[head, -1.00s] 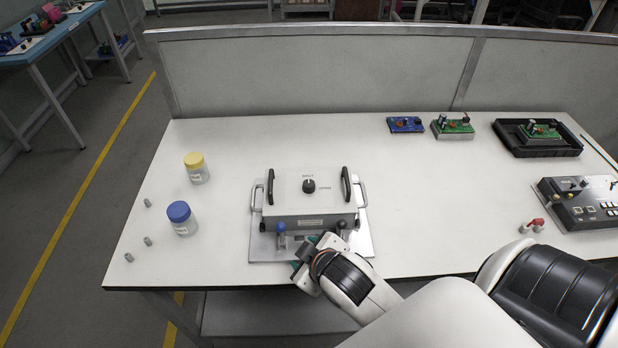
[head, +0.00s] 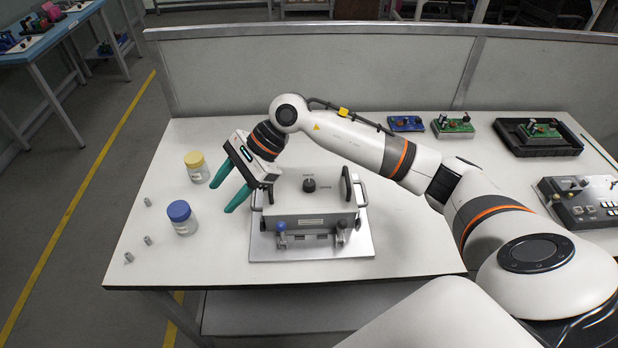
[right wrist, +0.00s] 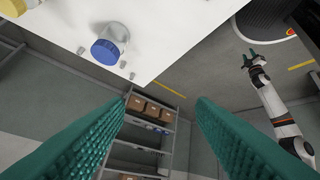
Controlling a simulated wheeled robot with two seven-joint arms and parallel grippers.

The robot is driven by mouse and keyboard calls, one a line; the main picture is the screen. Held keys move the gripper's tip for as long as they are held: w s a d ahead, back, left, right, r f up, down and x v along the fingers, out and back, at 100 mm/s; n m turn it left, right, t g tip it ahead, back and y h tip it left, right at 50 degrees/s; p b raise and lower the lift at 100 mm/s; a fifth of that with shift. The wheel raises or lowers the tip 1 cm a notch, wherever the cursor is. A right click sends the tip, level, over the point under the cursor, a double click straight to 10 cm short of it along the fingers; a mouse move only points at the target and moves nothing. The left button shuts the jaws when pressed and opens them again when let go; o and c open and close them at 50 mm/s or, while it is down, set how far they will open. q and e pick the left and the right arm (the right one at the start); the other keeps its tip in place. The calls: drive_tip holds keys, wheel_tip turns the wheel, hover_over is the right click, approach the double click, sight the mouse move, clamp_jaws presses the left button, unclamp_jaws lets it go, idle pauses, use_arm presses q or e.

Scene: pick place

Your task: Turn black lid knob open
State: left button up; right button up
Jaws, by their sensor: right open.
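The black lid knob (head: 309,185) stands on top of the grey box-shaped fixture (head: 312,207), between its two upright black handles. Two short levers with ball ends are at the fixture's front, a blue one (head: 281,226) and a black one (head: 342,224). My right gripper (head: 222,197) is open and empty, left of the fixture and apart from the knob, with its teal fingers pointing down-left. Its wrist hides part of the fixture's back left. In the right wrist view, my left gripper (right wrist: 251,58) is small at the upper right; its opening is unclear.
A blue-lidded jar (head: 182,218) and a yellow-lidded jar (head: 196,168) stand left of my right gripper, with several small grey pieces (head: 148,202) nearby. Circuit boards (head: 453,125), a black tray (head: 537,138) and a control box (head: 584,203) are at the right. A partition (head: 320,75) closes the back.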

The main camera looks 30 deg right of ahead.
drive_tip(key=w+d+n+h, duration=0.15)
drive_tip(key=d+h, duration=0.45)
drive_tip(key=d, duration=0.7)
drive_tip(key=g+h, duration=0.1)
drive_tip(key=h, duration=0.2)
hover_over(309, 182)
drive_tip(key=shift+m, duration=0.25)
wheel_tip(309, 182, down, 10)
drive_tip(key=shift+f+p, duration=0.15)
drive_tip(key=shift+p, duration=0.8)
drive_tip(key=c, duration=1)
